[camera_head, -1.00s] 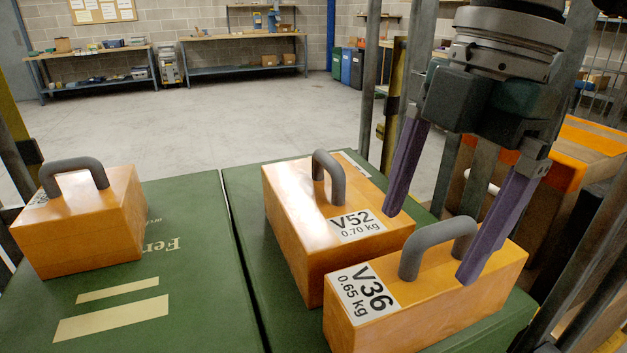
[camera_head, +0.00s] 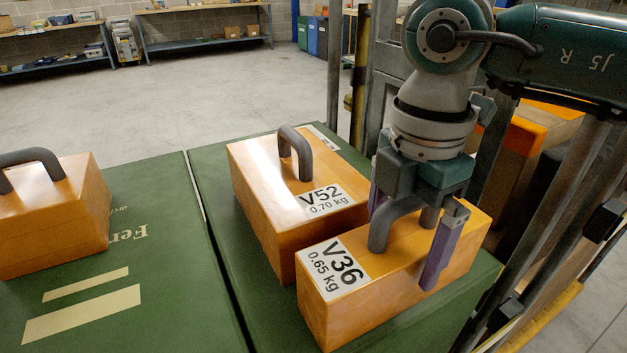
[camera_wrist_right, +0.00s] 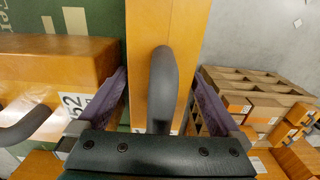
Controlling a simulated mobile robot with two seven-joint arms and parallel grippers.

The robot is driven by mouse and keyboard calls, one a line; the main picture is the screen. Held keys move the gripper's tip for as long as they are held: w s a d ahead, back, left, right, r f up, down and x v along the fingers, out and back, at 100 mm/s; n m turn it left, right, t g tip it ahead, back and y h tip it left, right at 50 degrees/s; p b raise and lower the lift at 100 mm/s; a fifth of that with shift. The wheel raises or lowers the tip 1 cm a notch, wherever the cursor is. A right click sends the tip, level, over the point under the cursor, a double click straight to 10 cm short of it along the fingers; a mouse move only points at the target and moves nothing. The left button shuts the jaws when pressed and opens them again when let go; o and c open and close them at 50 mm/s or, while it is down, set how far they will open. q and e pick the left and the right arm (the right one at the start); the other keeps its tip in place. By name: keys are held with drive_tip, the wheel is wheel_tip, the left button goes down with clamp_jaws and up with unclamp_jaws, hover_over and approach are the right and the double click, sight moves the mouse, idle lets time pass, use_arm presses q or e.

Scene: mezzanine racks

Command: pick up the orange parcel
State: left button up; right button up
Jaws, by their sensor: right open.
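Three orange parcels with grey handles are in the head view. The parcel labelled V36, 0.65 kg (camera_head: 345,308) is at the front right, the one labelled V52, 0.70 kg (camera_head: 262,200) is just behind it, and one with no readable label (camera_head: 65,215) is at the left. My right gripper (camera_head: 405,245) is open, its purple fingers lowered on either side of the V36 handle (camera_head: 382,228). In the right wrist view the handle (camera_wrist_right: 161,85) lies between the open fingers, with a gap on each side. The far finger is partly hidden in the head view. My left gripper is out of view.
The parcels sit on green surfaces (camera_head: 150,300) split by a dark gap. Metal posts and rails (camera_head: 545,220) stand close on the right. A stack of brown boxes (camera_wrist_right: 265,100) shows in the right wrist view. Benches (camera_head: 205,42) line the far wall.

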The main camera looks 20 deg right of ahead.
clamp_jaws()
idle(0.8)
drive_tip(key=shift+r, duration=0.1)
